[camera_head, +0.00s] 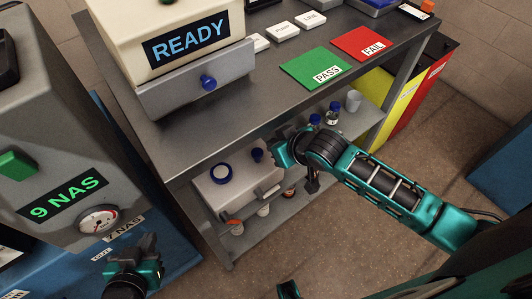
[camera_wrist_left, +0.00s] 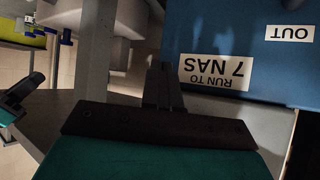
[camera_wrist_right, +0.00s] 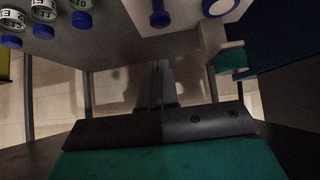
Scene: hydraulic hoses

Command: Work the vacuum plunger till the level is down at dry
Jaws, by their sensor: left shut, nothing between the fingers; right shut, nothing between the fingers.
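I take the plunger to be the blue knob (camera_head: 257,154) on a pale box (camera_head: 225,200) on the bench's lower shelf; a blue-rimmed round white top (camera_head: 221,174) sits beside it. In the right wrist view the knob (camera_wrist_right: 161,17) is at the top, clear of the fingertips. My right gripper (camera_wrist_right: 160,85) is shut and empty; in the head view its hand is by the box's right side, fingertips hard to see. My left gripper (camera_head: 150,241) is shut and empty near the "7 NAS" label at lower left. I see no level scale or dry mark.
The grey machine (camera_head: 60,130) at left reads "9 NAS" and has a dial gauge (camera_head: 97,219). The "READY" unit (camera_head: 185,45), green PASS card (camera_head: 315,68) and red FAIL card (camera_head: 362,43) are on the bench top (camera_head: 200,130). Blue-capped bottles (camera_head: 332,115) stand right of the box.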

